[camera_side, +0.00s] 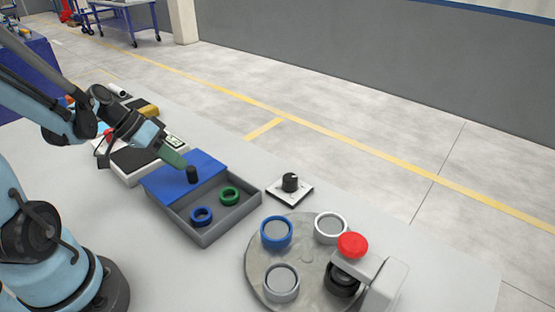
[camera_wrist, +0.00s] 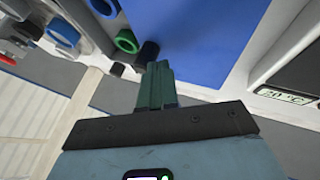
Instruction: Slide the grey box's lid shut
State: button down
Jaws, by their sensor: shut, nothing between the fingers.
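The grey box (camera_side: 236,217) sits on the table, part open. Its blue lid (camera_side: 168,182) covers the left part of the box in the side view and fills much of the wrist view (camera_wrist: 205,35). A black knob (camera_side: 192,174) stands on the lid near its open-side edge; it also shows in the wrist view (camera_wrist: 148,50). A blue ring (camera_side: 201,215) and a green ring (camera_side: 229,195) lie in the uncovered part. My gripper (camera_side: 181,163) is shut and empty, its green fingertips just beside the knob, on the covered side. I cannot tell whether they touch it.
A round grey turntable (camera_side: 263,267) with several ringed cups and a red-topped post (camera_side: 353,244) stands to the right. A dial on a white plate (camera_side: 290,184) lies behind the box. A white device with a display (camera_side: 174,141) is behind the lid.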

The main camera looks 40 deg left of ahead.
jog(key=d, duration=1.2)
jog(key=shift+d, duration=0.3)
